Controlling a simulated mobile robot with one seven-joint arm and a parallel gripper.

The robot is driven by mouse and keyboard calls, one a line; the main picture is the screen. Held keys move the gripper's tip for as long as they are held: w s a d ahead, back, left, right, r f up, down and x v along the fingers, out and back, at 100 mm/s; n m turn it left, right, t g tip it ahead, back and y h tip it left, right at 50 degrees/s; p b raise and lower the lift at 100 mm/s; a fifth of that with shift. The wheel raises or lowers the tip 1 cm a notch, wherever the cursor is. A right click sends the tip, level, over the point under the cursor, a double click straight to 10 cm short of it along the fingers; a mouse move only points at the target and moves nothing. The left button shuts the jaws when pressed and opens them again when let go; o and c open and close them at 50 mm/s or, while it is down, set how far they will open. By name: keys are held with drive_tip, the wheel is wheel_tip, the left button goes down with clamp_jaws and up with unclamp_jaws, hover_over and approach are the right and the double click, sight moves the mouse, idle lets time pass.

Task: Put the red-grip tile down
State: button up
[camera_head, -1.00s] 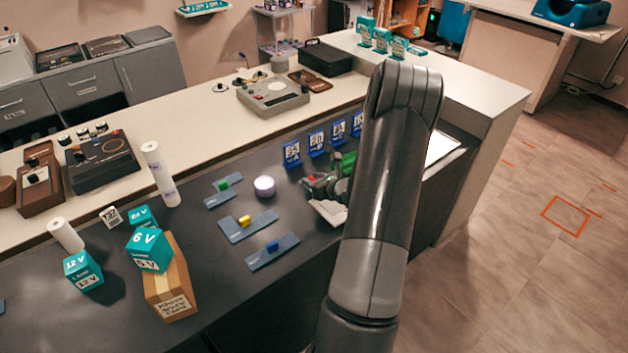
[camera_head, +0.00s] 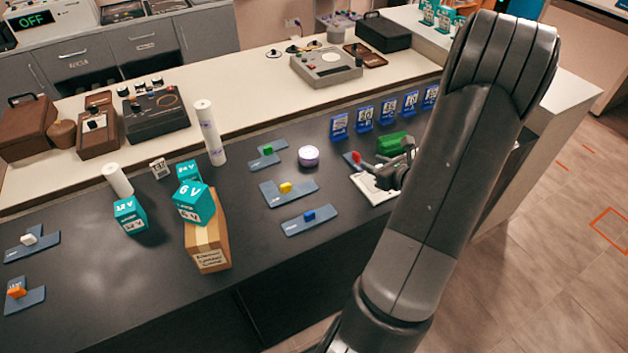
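The red-grip tile shows as a small red grip (camera_head: 356,157) with little of its blue-grey plate visible; my gripper (camera_head: 366,165) hides the rest. My gripper is at the right part of the dark counter, its fingers pointing left, and looks shut on the red grip. It is over or just beside a white panel (camera_head: 376,190); the exact height is hard to tell. My arm covers the area to the right. Other tiles lie on the counter with a green grip (camera_head: 267,150), a yellow grip (camera_head: 286,187), a blue grip (camera_head: 309,215), a white grip (camera_head: 28,239) and an orange grip (camera_head: 16,290).
Blue number cards (camera_head: 365,118) line the back, and a green block (camera_head: 394,143) is close behind my gripper. The dark counter's (camera_head: 100,285) front left is largely clear.

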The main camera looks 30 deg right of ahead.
drive_tip(key=a+r+n+g+y, duration=0.2)
drive_tip(key=a+r+n, duration=0.2)
drive_tip(key=a+n, duration=0.3)
drive_tip(key=a+r+n+g+y, duration=0.2)
drive_tip(key=a+r+n, duration=0.2)
drive_tip(key=a, duration=0.5)
drive_tip(key=a+r+n+g+y, duration=0.2)
drive_tip(key=a+r+n, duration=0.3)
drive_tip(key=a, duration=0.4)
drive_tip(key=s+a+r+n+g+h, duration=0.1)
drive_tip(key=s+a+r+n+h, duration=0.2)
drive_tip(key=s+n, duration=0.5)
drive_tip(key=s+a+r+n+h, duration=0.4)
drive_tip(key=s+r+n, duration=0.2)
drive_tip(key=n, duration=0.4)
drive_tip(key=shift+s+n+g, duration=0.3)
drive_tip(key=shift+s+g, duration=0.1)
drive_tip(key=shift+s, duration=0.5)
